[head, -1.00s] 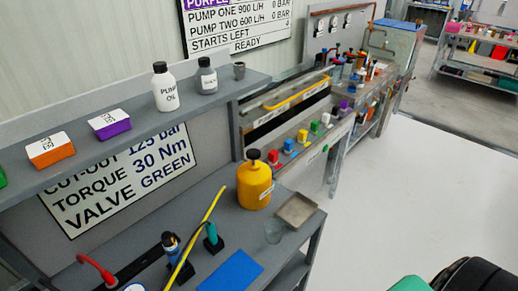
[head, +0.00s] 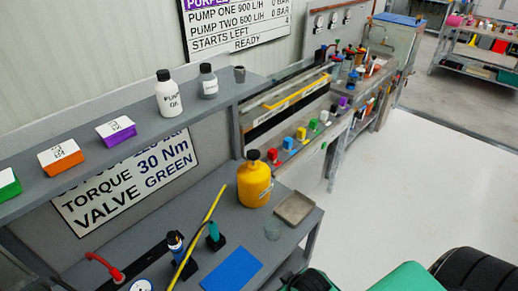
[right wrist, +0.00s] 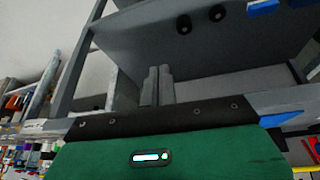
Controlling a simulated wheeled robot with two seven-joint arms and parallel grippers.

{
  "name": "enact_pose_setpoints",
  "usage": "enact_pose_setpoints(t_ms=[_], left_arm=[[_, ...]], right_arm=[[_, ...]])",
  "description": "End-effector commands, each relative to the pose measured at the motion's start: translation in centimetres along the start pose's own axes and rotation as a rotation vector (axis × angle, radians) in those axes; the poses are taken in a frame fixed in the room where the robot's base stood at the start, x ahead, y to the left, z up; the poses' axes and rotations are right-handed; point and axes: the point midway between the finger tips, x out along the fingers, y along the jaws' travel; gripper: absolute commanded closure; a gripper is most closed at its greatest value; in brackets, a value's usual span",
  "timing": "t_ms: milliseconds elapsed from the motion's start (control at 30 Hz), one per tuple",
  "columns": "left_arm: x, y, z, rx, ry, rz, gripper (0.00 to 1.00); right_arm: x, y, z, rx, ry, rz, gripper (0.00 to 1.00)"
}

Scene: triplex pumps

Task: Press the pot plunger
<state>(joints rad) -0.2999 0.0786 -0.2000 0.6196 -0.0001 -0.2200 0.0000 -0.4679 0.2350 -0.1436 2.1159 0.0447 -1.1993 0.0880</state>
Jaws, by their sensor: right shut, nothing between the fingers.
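The yellow pot (head: 254,187) stands upright on the grey bench in the head view. Its black plunger knob (head: 253,155) sits up on top, with nothing touching it. My right gripper (right wrist: 158,72) shows in the right wrist view, its two grey fingers together and empty, in front of grey bench or shelf structure. The pot is not recognisable in that view. In the head view only green and dark parts of my arm show at the bottom right, well apart from the pot. My left gripper is not in view.
A blue mat (head: 231,269), a yellow bar (head: 200,235) and upright tools lie in front. The shelf above holds a pump oil bottle (head: 168,97). White floor is free on the right.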

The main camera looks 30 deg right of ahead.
Motion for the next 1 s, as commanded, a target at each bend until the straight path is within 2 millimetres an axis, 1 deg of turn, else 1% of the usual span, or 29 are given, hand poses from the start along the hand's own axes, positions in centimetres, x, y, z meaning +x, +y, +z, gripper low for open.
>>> enact_pose_setpoints(t_ms=[33, 100, 167, 367, 467, 567, 600, 667, 700, 800, 900, 1000], left_arm=[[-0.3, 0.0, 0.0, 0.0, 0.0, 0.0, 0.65], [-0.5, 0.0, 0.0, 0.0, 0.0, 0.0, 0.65], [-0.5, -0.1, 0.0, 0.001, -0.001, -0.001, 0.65], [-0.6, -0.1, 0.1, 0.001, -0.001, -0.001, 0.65], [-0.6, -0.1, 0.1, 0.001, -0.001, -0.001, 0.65], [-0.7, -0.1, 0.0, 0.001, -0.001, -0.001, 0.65], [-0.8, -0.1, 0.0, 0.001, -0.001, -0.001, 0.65], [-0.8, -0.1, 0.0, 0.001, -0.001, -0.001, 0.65], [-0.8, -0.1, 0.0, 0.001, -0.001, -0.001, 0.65], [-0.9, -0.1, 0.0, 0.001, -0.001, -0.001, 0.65], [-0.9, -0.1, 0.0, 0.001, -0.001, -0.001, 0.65], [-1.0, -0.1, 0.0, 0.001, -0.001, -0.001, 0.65]], right_arm=[[-2.0, 0.4, -1.3, -0.004, 0.027, 0.004, 1.0], [-3.8, 1.5, -3.4, -0.011, 0.085, 0.014, 1.0], [-4.3, 2.3, -4.9, -0.013, 0.131, 0.018, 1.0], [-5.3, 5.5, -10.3, -0.018, 0.299, 0.022, 1.0], [-6.3, 7.3, -13.4, -0.022, 0.392, 0.016, 1.0], [-7.8, 9.2, -16.8, -0.028, 0.492, 0.001, 1.0], [-8.5, 9.9, -18.2, -0.031, 0.533, -0.008, 1.0], [-9.8, 11.0, -20.4, -0.036, 0.594, -0.023, 1.0], [-10.7, 11.8, -21.8, -0.039, 0.633, -0.036, 1.0], [-13.2, 13.4, -25.0, -0.049, 0.725, -0.071, 1.0], [-15.7, 14.8, -27.6, -0.058, 0.798, -0.107, 1.0], [-17.8, 15.7, -29.6, -0.064, 0.852, -0.14, 1.0]])
